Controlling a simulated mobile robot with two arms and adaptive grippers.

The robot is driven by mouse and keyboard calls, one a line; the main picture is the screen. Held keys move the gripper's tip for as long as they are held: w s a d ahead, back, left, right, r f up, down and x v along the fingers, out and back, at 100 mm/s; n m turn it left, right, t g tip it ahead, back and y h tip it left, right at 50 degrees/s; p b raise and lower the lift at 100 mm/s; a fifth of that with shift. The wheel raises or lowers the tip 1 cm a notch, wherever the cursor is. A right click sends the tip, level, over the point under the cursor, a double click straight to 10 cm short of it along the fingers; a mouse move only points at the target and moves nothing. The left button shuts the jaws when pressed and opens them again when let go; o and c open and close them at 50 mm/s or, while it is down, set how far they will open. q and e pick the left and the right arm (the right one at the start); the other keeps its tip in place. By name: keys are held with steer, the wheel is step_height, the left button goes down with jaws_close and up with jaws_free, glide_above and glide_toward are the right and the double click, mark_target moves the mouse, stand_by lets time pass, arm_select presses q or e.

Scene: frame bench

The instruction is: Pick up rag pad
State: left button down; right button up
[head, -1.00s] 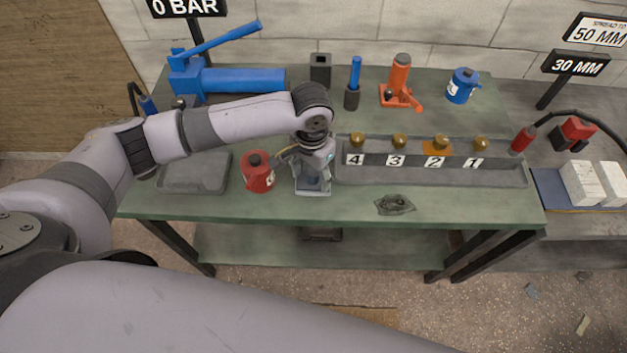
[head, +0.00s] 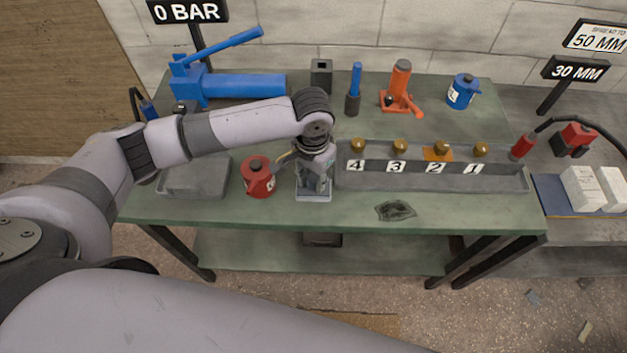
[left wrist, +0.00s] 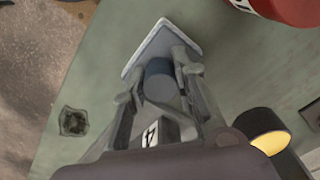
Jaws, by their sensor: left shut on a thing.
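The rag pad (left wrist: 158,47) is a flat, pale grey square with a blue-grey round grip on top. It also shows in the head view (head: 314,196), at the front of the green bench, between the red can and the numbered tray. My left gripper (left wrist: 160,80) points down over it, its fingers shut on the grip from both sides. It also shows in the head view (head: 315,180). The pad's underside is hidden, and I cannot tell whether it touches the bench. My right gripper is not in view.
A red can (head: 258,178) stands close left of the pad. The numbered grey tray (head: 430,180) with brass knobs lies right. A dark patch (head: 396,210) marks the bench front. A shallow grey tray (head: 195,178) lies left; blue and orange tools stand behind.

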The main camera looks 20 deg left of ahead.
mark_target(313, 177)
arm_select(q)
step_height(313, 177, up, 19)
stand_by(0.4)
steer(key=shift+a, duration=0.1)
